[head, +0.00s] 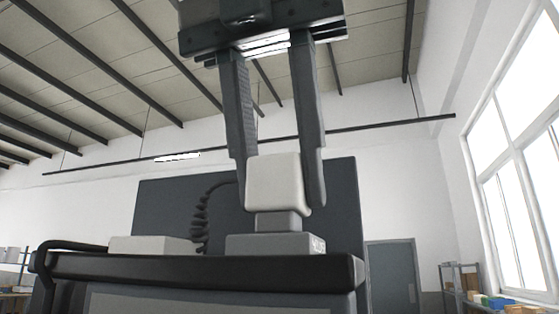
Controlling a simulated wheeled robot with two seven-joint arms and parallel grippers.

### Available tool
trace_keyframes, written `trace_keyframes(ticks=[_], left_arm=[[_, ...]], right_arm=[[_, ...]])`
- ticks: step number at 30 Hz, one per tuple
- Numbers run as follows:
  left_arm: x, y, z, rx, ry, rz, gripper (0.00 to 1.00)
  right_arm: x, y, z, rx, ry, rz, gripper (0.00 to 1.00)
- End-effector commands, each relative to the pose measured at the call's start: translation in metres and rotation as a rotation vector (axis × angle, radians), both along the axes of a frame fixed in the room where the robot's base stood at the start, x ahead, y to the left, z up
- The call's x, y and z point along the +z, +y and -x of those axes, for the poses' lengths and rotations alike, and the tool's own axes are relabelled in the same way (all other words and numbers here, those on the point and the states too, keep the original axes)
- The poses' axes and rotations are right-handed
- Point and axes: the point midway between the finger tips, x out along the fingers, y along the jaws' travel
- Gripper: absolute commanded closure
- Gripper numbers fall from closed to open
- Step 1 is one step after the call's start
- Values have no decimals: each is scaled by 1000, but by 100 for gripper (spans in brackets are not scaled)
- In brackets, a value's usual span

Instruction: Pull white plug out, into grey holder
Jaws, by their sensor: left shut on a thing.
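The white plug (274,182) is a rounded block with a narrower grey lower part. My left gripper (279,180) comes down from above, with one long finger on each side of the plug, and is shut on it. The plug is upright. Its grey lower part meets the top of a grey block, which looks like the grey holder (270,244); how deep it sits in it is hidden. The block has small pale lettering at its right end, too small to read surely. My right gripper is not in view.
A dark coiled cable (201,218) runs by the plug's left side. A low white box (150,244) sits left on the dark-edged top (200,271). A dark panel (340,205) stands behind. Shelves (462,285) and a window are far right.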

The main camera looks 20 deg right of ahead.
Motion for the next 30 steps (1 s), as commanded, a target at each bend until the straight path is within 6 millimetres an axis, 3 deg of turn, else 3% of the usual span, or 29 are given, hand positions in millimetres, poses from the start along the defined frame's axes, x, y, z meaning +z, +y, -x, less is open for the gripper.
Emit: trace_keyframes(ticks=[30], left_arm=[[-13, 0, 0, 0, 0, 1, 89]], right_arm=[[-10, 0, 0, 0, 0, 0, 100]])
